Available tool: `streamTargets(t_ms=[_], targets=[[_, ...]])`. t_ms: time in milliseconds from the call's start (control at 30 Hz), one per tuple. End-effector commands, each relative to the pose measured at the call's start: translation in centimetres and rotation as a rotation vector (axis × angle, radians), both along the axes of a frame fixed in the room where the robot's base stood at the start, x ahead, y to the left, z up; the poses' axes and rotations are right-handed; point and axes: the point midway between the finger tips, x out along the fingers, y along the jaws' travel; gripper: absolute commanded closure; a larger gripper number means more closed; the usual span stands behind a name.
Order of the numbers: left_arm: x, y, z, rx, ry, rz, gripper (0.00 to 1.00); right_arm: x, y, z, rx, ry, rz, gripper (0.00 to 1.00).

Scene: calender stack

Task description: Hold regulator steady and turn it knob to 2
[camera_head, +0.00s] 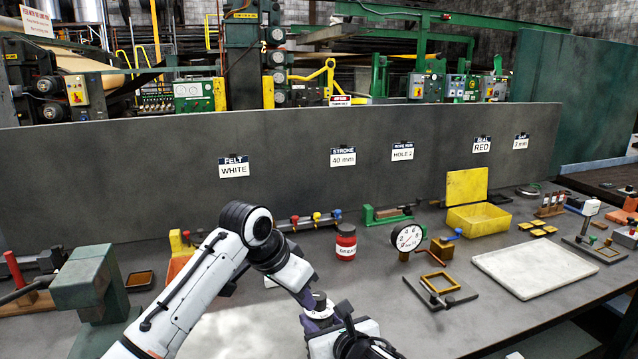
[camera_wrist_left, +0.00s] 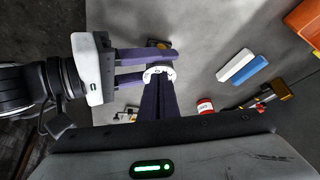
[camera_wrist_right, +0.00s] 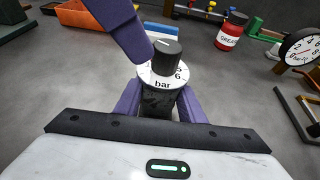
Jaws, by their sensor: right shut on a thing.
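The regulator has a black knob (camera_wrist_right: 166,54) with a white mark on top, over a white dial (camera_wrist_right: 163,82) reading "bar" with a 6 at its right. My right gripper (camera_wrist_right: 158,108) is shut on its dark body below the dial, a finger on each side. The regulator is upright in the right wrist view. The 2 on the dial is hidden. In the head view, the knob (camera_head: 319,298) is small.
A red grease jar (camera_head: 345,243) and a round pressure gauge (camera_head: 407,238) stand behind and right of the grippers. A yellow open box (camera_head: 478,220) and a white slab (camera_head: 534,268) lie farther right. A green block (camera_head: 90,280) stands left.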

Motion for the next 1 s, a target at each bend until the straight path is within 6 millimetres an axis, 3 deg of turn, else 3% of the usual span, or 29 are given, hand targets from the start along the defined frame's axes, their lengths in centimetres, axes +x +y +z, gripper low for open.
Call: streamTargets(t_ms=[767, 1000], targets=[[-0.2, 0.7, 0.2, -0.002, -0.005, 0.001, 1.00, -0.1, 0.2, 0.0, 0.002, 0.000, 0.005, 1.00], [-0.1, 0.7, 2.2, -0.002, -0.008, 0.001, 1.00, -0.1, 0.2, 0.0, 0.001, 0.000, 0.003, 1.00]])
